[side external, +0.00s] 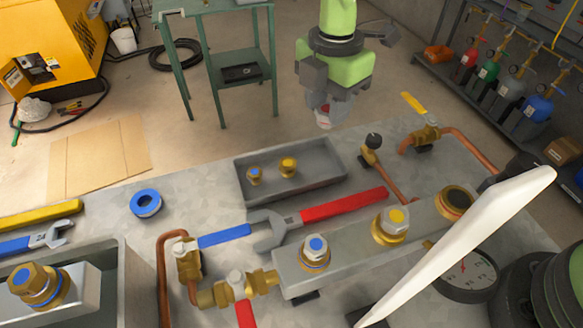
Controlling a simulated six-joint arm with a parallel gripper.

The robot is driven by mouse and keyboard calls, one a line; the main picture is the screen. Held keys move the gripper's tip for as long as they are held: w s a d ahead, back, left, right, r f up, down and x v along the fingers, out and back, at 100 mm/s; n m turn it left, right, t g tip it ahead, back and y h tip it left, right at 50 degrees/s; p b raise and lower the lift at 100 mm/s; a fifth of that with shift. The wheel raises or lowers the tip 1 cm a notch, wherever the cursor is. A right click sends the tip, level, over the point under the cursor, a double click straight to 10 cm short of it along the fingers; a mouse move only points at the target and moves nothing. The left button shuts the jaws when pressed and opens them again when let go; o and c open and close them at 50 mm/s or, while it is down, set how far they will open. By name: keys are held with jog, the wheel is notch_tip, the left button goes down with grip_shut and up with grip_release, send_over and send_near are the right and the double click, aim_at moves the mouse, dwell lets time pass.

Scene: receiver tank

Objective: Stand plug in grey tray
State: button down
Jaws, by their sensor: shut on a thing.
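My gripper (323,112) hangs past the bench's far edge in the picture, above and right of the grey tray (243,180). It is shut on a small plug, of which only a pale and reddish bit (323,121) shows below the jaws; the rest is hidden. The tray lies on the bench with two small brass plugs standing in it, a blue-marked one (254,175) and a yellow-marked one (288,167). Its right part is bare. The grey block carries a blue-topped plug (315,251), a yellow-topped plug (390,225) and a brass port with a dark centre (456,201).
A red-handled wrench (330,208) lies before the tray. Brass valves and copper pipes (471,147) stand right of it. A blue ring (146,204) lies to the left. A white slab (465,245) and gauge (468,276) fill the right foreground.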

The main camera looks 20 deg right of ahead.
aim_at(320, 164)
notch_tip(320, 164, down, 10)
jog(key=shift+w+f, duration=0.1)
dwell(0.4)
jog(key=shift+f, duration=0.1)
jog(key=c, duration=0.7)
grip_release()
